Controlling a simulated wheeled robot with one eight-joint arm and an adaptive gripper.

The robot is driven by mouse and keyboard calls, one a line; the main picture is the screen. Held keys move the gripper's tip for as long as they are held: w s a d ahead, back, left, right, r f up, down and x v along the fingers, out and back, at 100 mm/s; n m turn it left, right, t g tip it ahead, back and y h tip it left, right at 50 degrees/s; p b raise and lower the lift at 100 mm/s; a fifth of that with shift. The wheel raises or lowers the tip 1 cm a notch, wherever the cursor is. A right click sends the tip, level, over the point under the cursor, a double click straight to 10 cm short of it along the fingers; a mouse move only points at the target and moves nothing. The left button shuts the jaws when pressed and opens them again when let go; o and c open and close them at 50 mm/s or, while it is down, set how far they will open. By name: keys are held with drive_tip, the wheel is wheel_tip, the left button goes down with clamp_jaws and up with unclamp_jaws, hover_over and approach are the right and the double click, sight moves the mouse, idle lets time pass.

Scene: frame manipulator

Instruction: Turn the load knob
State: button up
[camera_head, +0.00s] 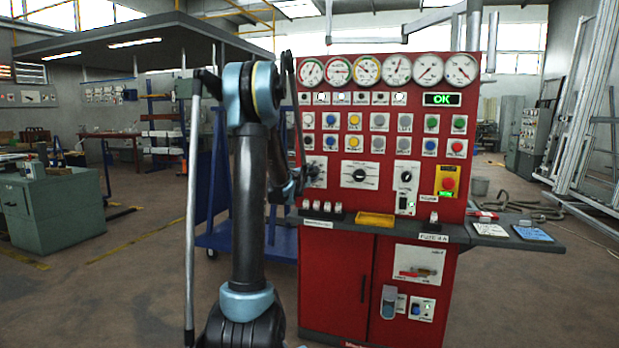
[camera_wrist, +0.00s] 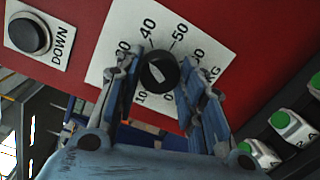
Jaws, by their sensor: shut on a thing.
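The load knob (camera_wrist: 160,72) is a round black knob with a pale pointer mark, on a white dial plate (camera_wrist: 118,30) with numbers and KG, fixed to the red panel. In the wrist view my gripper (camera_wrist: 161,78) has one finger on each side of the knob and is shut on it. In the head view my gripper (camera_head: 300,178) is at the left end of the panel's knob row, and my arm partly hides the load dial (camera_head: 316,166). The exact contact of the fingertips is hard to see.
A black DOWN button (camera_wrist: 29,36) is left of the dial in the wrist view. Switches with green caps (camera_wrist: 281,120) are at lower right. The red panel (camera_head: 390,215) also carries gauges, buttons, two other knobs and a red emergency button (camera_head: 448,183). A ledge (camera_head: 510,232) juts out below.

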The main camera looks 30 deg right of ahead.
drive_tip(key=shift+o, duration=0.2)
drive_tip(key=m, duration=0.5)
drive_tip(key=shift+s+d+f+m, duration=0.1)
drive_tip(key=shift+s+m, duration=0.1)
drive_tip(key=shift+m, duration=0.1)
drive_tip(key=shift+m+y, duration=0.3)
drive_tip(key=shift+m, duration=1.6)
drive_tip(key=o, duration=1)
drive_tip(key=shift+w, duration=0.15)
drive_tip(key=shift+o, duration=0.2)
drive_tip(key=f+v, duration=0.1)
drive_tip(key=v, duration=1.1)
drive_tip(key=shift+r, duration=0.3)
